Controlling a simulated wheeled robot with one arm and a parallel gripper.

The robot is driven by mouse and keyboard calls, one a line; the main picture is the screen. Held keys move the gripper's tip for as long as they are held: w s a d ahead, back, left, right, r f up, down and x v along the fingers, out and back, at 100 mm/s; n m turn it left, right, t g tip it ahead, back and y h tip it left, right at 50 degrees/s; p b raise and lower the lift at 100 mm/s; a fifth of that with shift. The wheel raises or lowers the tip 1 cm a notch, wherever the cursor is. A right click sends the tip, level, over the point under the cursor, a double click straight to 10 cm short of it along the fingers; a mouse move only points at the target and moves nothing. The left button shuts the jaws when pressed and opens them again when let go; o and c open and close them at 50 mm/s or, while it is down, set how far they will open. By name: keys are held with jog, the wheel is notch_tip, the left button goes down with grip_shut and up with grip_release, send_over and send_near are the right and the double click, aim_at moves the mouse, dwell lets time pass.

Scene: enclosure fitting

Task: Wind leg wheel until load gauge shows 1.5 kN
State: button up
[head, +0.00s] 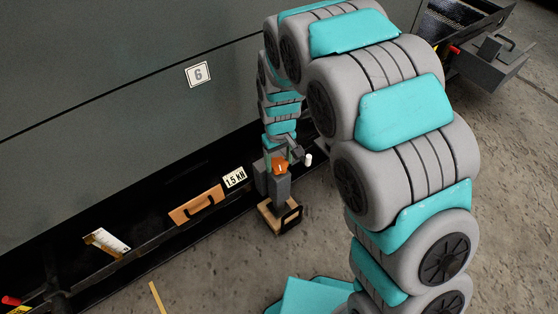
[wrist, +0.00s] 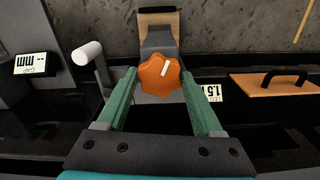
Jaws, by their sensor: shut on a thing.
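The orange lobed leg wheel (head: 279,168) sits on top of a grey leg (head: 280,190) beside the dark enclosure's base. The leg's foot is on a wooden block (head: 269,217). A white plate reading 1.5 kN (head: 235,178) is left of the leg. I can make out no load gauge reading.
A white-capped lever (wrist: 88,53) stands beside the wheel. A gap display (wrist: 36,64) shows dashes and mm. A wooden piece with a black handle (head: 197,205) lies along the base. Panel 6 (head: 199,74) rises behind. Concrete floor in front is mostly clear.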

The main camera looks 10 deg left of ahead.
aim_at(279, 164)
dwell(0.3)
jog(key=o, duration=1.4)
jog(key=shift+c, duration=0.2)
notch_tip(279, 164, up, 8)
jog(key=shift+f, duration=0.1)
